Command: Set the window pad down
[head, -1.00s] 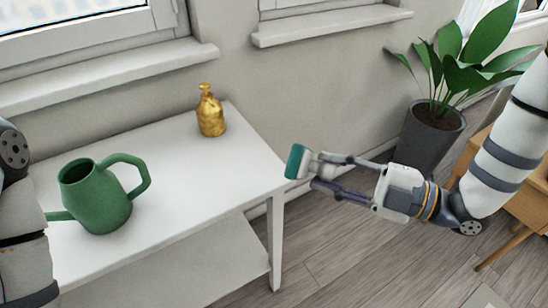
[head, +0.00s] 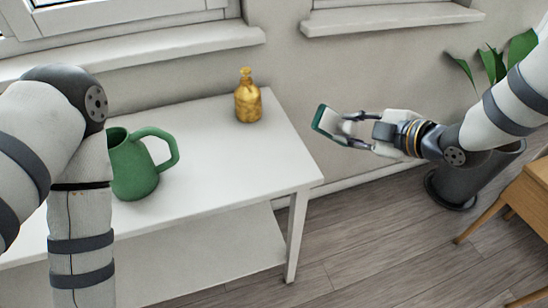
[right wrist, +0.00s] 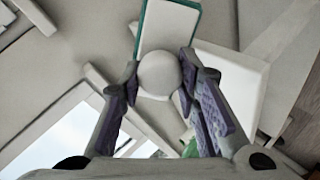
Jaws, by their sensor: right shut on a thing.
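The window pad (head: 321,120) is a flat white and green pad with a rounded white grip. My right gripper (head: 345,129) is shut on it and holds it in the air off the right end of the white table (head: 220,165). In the right wrist view the pad (right wrist: 168,27) stands out beyond the fingertips, and its round white knob (right wrist: 159,74) is between the fingers (right wrist: 159,80). My left arm is at the left of the head view; its gripper is out of the picture.
A green watering can (head: 134,170) stands on the table's left part, partly behind my left arm. A gold bottle (head: 248,101) stands near the back right edge. The table's right front part is clear. A dark plant pot (head: 470,180) and a wooden stand (head: 520,205) are at the right.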

